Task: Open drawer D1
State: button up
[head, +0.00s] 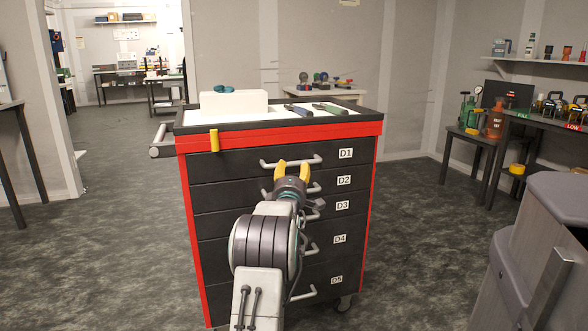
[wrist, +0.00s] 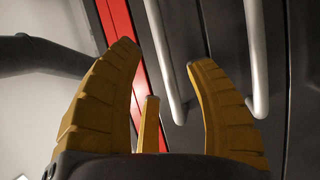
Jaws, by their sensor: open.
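Drawer D1 (head: 232,165) is the top drawer of a black cabinet with red edges, and its front is flush with the others, so it looks shut. Its grey bar handle (head: 312,160) runs across the front, left of the D1 label (head: 345,154). My gripper (head: 292,165) is open, with yellow fingers in front of the D1 handle and partly covering it. In the wrist view, the D1 handle (wrist: 163,55) passes between the open fingertips (wrist: 163,54). I cannot tell whether a finger touches it.
Drawers D2 (head: 225,195) to D5 lie below, with handles close under my gripper; the D2 handle (wrist: 256,50) shows beside the right finger. A yellow piece (head: 214,140) sits on the cabinet's red edge. A white box (head: 233,103) stands on top. Floor at left is clear.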

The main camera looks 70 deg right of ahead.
aim_at(294, 163)
jog(key=shift+f+b+x, duration=0.1)
jog(key=shift+b+x, duration=0.55)
jog(key=shift+f+b+x, duration=0.15)
jog(key=shift+b+x, duration=0.45)
jog(key=shift+x, duration=0.05)
jog(key=shift+r+x, duration=0.2)
jog(key=shift+x, duration=1.1)
grip_shut()
